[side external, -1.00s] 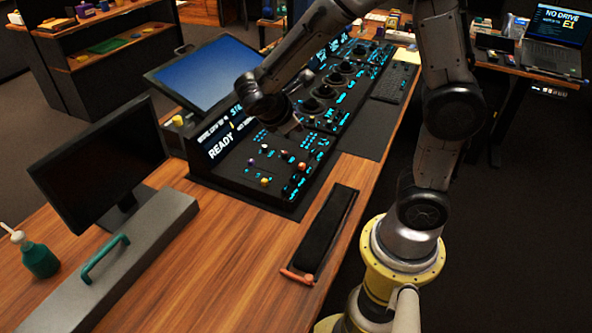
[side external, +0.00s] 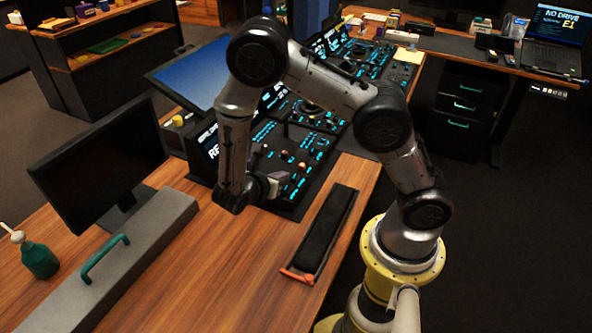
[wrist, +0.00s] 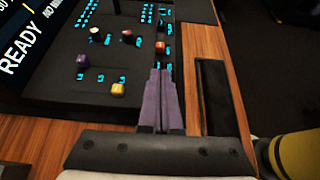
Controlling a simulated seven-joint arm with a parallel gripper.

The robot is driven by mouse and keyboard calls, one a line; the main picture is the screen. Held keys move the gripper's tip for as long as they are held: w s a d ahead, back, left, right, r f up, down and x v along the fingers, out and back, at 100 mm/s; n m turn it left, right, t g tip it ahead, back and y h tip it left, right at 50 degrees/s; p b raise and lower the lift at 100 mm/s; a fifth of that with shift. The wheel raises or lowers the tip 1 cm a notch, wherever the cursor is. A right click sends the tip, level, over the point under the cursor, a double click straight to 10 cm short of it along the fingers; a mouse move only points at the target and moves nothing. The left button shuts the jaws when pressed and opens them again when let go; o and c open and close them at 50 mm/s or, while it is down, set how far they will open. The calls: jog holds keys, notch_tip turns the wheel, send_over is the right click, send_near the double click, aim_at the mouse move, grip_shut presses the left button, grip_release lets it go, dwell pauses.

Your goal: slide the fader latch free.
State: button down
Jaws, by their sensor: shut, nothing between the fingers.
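The black control panel (wrist: 55,75) has small coloured knobs and lit cyan markings. In the wrist view I see a purple knob (wrist: 82,61), a yellow-orange knob (wrist: 118,88), a whitish knob (wrist: 95,34), a red-pink knob (wrist: 127,35) and an orange knob (wrist: 160,46). I cannot tell which part is the fader latch. My gripper (wrist: 160,74) has purple fingers, shut and empty, pointing over the panel's near right part. The orange knob shows just beyond the fingertips. In the side external view my gripper (side external: 281,179) is low at the panel's near end; contact cannot be told.
A black tray-like strip (side external: 325,230) with an orange handle (side external: 297,275) lies right of the panel. A dark monitor (side external: 98,160), a grey bar (side external: 140,255) with a green handle and a green bottle (side external: 38,258) stand left. The wooden tabletop (side external: 225,270) between is clear.

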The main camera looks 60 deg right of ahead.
aim_at(302, 164)
jog(key=x, duration=1)
jog(key=shift+d, duration=0.1)
jog(key=shift+d, duration=0.95)
jog(key=shift+a+r, duration=0.1)
jog(key=v, duration=1)
